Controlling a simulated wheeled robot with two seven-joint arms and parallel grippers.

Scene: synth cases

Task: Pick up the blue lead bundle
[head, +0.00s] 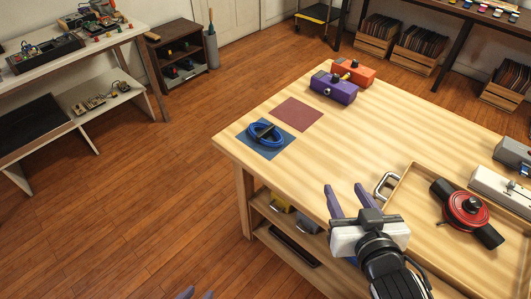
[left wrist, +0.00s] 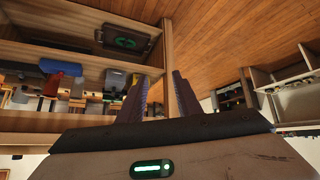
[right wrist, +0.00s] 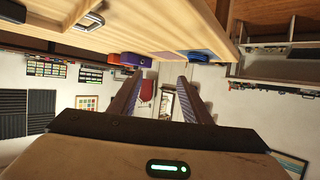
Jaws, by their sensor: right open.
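The blue lead bundle (head: 255,131) is a coiled blue loop with a dark tie or clip across it. It lies on a dark blue square mat (head: 269,153) near the table's far left corner, and shows small in the right wrist view (right wrist: 203,56). My right gripper (head: 345,190) is open and empty near the table's front edge, to the right of the bundle and nearer me. My left gripper (head: 197,294) shows only its fingertips at the bottom edge, off the table; the left wrist view (left wrist: 167,78) shows a narrow gap between its fingers with nothing held.
A dark red mat (head: 297,115) lies beyond the bundle. A purple box (head: 341,91) and an orange box (head: 357,73) stand at the far edge. Shelves (head: 259,207) are under the table.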

